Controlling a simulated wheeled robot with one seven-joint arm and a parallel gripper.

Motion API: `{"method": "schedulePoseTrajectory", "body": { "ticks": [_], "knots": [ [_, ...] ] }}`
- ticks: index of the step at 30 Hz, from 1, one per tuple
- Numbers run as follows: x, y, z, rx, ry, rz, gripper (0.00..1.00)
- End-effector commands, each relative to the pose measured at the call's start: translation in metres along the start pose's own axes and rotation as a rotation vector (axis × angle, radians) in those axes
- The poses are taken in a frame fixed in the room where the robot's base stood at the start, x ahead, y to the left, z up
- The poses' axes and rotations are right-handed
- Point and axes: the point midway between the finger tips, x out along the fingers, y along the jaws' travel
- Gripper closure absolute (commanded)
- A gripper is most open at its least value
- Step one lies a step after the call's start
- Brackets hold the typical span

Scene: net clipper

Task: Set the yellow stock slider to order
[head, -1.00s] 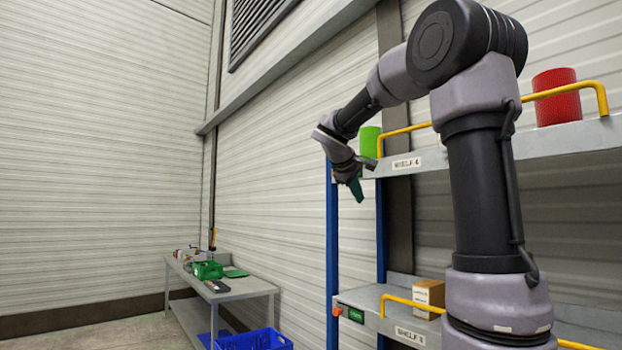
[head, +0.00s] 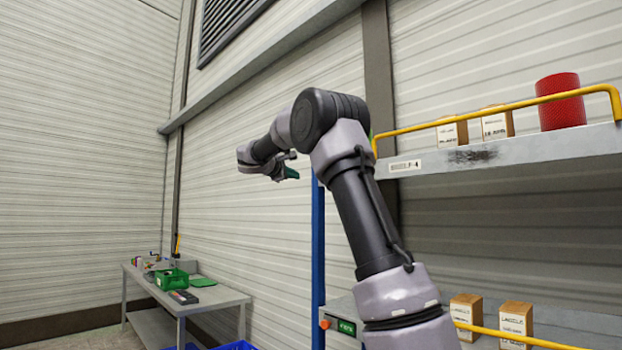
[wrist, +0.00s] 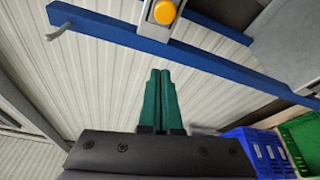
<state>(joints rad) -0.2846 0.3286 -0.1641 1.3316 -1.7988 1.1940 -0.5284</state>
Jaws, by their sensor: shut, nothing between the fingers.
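My gripper (head: 292,173) is raised in front of the ribbed wall, left of the shelf rack. In the wrist view its two green fingers (wrist: 159,95) are shut together and empty. An orange-yellow round knob (wrist: 165,12) on a pale plate, which looks like the stock slider, shows at the top of the wrist view by a blue rack beam (wrist: 185,54). The fingers are apart from it. The label's text and the slider's setting are unreadable.
The upper shelf (head: 500,153) holds boxes (head: 497,123) and a red cylinder (head: 560,101) behind a yellow rail. More boxes stand on the lower shelf. A grey table (head: 215,299) with a green bin stands left. Blue (wrist: 258,152) and green (wrist: 302,140) crates lie below.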

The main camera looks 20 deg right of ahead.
Motion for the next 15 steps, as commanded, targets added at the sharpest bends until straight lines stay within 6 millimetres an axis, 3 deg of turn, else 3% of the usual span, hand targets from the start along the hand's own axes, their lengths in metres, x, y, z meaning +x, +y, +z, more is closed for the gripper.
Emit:
{"method": "schedulePoseTrajectory", "body": {
  "ticks": [5, 15],
  "knots": [
    [0.018, -0.001, 0.0, -0.001, -0.003, -0.002, 1.0],
    [0.084, -0.002, 0.001, 0.0, -0.004, -0.003, 1.0]
  ]
}}
